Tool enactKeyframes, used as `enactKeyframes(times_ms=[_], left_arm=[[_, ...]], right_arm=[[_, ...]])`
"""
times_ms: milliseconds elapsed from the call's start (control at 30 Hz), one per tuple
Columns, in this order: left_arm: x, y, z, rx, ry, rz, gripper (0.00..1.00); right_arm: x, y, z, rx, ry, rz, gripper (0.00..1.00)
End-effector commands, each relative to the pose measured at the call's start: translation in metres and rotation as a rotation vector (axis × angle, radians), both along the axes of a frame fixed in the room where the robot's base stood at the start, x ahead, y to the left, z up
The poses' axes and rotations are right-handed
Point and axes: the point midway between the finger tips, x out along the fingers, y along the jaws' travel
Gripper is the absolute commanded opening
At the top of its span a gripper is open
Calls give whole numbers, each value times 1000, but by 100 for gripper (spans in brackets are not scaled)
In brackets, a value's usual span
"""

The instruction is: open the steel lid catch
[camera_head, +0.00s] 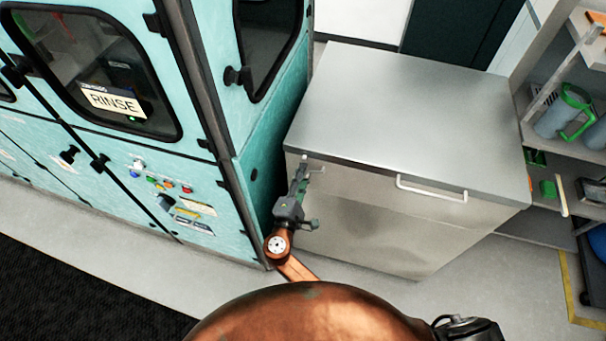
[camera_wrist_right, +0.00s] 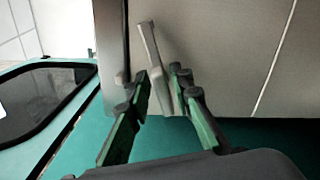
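The steel lid catch (camera_wrist_right: 148,45) is a pale, slim lever on the front of the steel cabinet. In the right wrist view it leans slightly left, and its lower end lies between my right gripper's green-padded fingers (camera_wrist_right: 160,80). The gap on each side is very small, and I cannot tell whether the fingers press on it. In the head view the right gripper (camera_head: 302,172) reaches up to the cabinet's left front edge, just below the lid (camera_head: 410,105), and covers most of the catch. The lid lies flat and closed. My left gripper is not in view.
A white bar handle (camera_head: 432,191) sits at the front of the lid, right of the catch. A teal machine with a RINSE sign (camera_head: 110,101) stands close on the left. Shelves with grey and green containers (camera_head: 560,112) stand at the right. The floor in front is clear.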

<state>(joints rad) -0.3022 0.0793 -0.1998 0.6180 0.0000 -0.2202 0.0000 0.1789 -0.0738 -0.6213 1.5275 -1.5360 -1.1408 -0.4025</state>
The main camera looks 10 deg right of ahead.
Motion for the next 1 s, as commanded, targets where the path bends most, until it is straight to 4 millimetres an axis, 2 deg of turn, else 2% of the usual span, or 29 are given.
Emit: enactKeyframes(times_ms=[433, 800, 1000], left_arm=[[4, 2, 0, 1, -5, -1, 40], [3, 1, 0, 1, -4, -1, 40], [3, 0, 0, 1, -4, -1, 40]], right_arm=[[-6, 2, -2, -1, 3, -2, 28], [-52, 25, -2, 0, 4, -2, 28], [-68, 34, -1, -1, 3, -2, 28]])
